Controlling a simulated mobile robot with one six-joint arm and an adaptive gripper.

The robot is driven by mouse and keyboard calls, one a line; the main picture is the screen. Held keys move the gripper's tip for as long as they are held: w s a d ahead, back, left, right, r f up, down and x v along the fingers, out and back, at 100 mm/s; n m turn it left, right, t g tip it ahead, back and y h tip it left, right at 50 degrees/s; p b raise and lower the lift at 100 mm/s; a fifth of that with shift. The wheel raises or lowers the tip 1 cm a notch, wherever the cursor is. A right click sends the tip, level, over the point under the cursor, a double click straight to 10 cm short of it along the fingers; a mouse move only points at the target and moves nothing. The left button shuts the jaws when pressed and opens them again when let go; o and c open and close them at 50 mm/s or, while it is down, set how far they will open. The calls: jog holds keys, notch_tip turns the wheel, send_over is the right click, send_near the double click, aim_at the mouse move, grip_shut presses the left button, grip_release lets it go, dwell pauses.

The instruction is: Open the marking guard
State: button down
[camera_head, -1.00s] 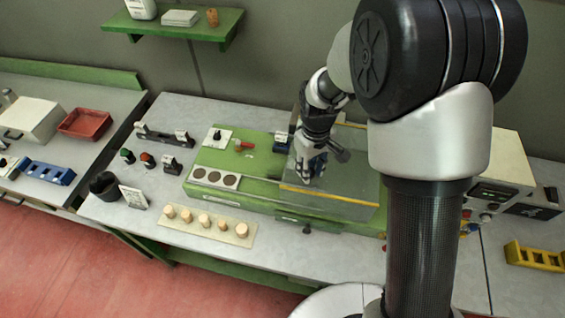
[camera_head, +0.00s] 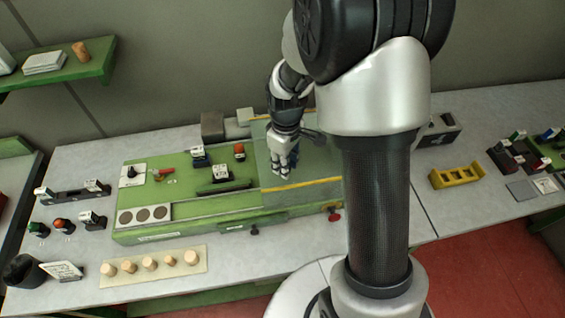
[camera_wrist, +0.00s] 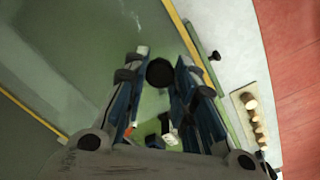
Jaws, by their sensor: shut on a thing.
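The marking guard (camera_head: 318,165) is a clear pane with yellow edge strips. It stands over the right part of the green machine (camera_head: 190,205). My gripper (camera_head: 284,174) is at the guard's left part, pointing down. In the wrist view, its blue-lined fingers are on both sides of a round black knob (camera_wrist: 160,72) on the guard, and they are shut on it. The pane (camera_wrist: 70,60) fills the left of that view. Left of the guard, the machine's bed lies uncovered, with a dark slotted fixture (camera_head: 222,183) and small labelled blocks on it. The fingers hide the knob in the head view.
A board with several cork stoppers (camera_head: 150,264) lies in front of the machine. A dark cup (camera_head: 22,271) and a small sign (camera_head: 62,270) stand at the front left. A yellow holder (camera_head: 457,175) is on the right-hand table. A green shelf (camera_head: 75,68) hangs at upper left.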

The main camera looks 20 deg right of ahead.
jog(key=c, duration=1.3)
grip_release()
notch_tip(320, 180, up, 12)
